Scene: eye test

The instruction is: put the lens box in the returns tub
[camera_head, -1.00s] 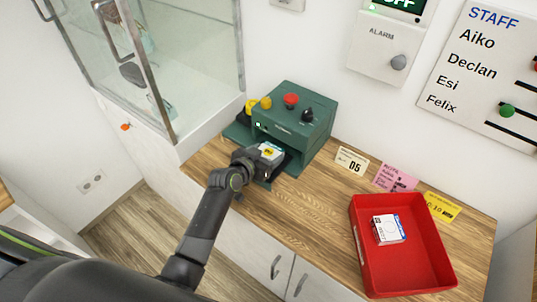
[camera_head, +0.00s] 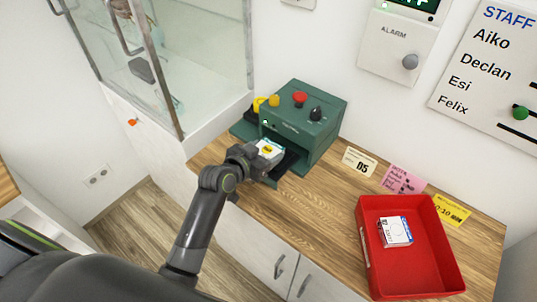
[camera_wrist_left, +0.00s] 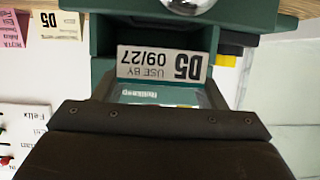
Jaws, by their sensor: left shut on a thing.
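My left gripper (camera_head: 250,158) is shut on a small white box with a yellow mark and blue edge (camera_head: 270,150), taken to be the lens box. The box is at the front opening of the green machine (camera_head: 300,122). The gripper hides part of it. The red returns tub (camera_head: 440,285) is at the right of the counter, apart from the gripper. In the left wrist view the machine (camera_wrist_left: 265,12) is upside down, and a pale label reading "D5 USE BY 09/27" (camera_wrist_left: 160,64) shows in its opening; I cannot tell what bears it. My right gripper is not seen.
Another white box with blue and red marks (camera_head: 395,231) lies in the tub. A "D5" card (camera_head: 359,162), a pink note (camera_head: 402,180) and a yellow note (camera_head: 451,210) are behind it. Bare wooden counter (camera_head: 310,215) lies between machine and tub. A glass cabinet stands left.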

